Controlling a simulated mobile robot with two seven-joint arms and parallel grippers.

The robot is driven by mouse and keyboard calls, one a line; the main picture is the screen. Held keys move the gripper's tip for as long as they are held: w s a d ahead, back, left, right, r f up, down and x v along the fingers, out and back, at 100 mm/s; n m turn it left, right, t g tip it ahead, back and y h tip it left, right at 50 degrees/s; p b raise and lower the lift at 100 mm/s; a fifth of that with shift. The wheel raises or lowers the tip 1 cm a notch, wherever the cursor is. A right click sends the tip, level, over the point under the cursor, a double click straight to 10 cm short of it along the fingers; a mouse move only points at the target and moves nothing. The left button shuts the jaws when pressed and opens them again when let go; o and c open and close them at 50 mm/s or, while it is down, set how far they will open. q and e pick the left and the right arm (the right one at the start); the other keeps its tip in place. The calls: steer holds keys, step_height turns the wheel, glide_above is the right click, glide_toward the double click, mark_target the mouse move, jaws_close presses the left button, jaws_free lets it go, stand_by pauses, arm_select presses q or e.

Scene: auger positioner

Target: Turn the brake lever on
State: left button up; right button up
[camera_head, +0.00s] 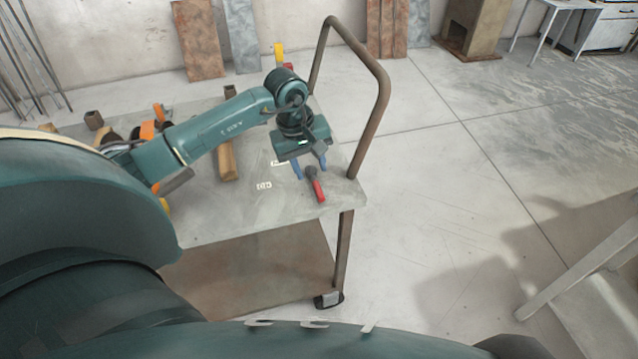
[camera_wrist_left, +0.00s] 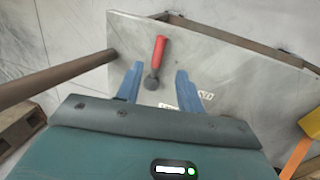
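The brake lever (camera_head: 316,187) has a red grip and a dark round pivot, and sits near the right end of the grey cart top (camera_head: 225,222). In the left wrist view the lever (camera_wrist_left: 158,54) shows with its red grip pointing away from my gripper's body. My left gripper (camera_head: 310,167) is open, its two blue fingers apart. In the left wrist view the fingers (camera_wrist_left: 159,68) stand on either side of the lever's pivot end, with gaps visible and nothing gripped. Two small white labels (camera_head: 264,185) lie on the cart top beside the lever. My right gripper is not in view.
A brown tubular handle (camera_head: 381,85) rises at the cart's right end, close to my left gripper. A wooden block (camera_head: 227,160) and orange parts (camera_head: 147,130) lie further left on the top. Floor to the right is open; a grey frame (camera_head: 580,270) stands at far right.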

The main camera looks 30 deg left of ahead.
mark_target(318, 190)
arm_select(q)
steer(key=f, duration=0.2)
steer(key=w+f, duration=0.1)
steer(key=f, duration=0.2)
steer(key=d+f, duration=0.1)
steer(key=f, duration=0.1)
steer(key=shift+w+f, duration=0.15)
steer(key=shift+c, duration=0.4)
jaws_close()
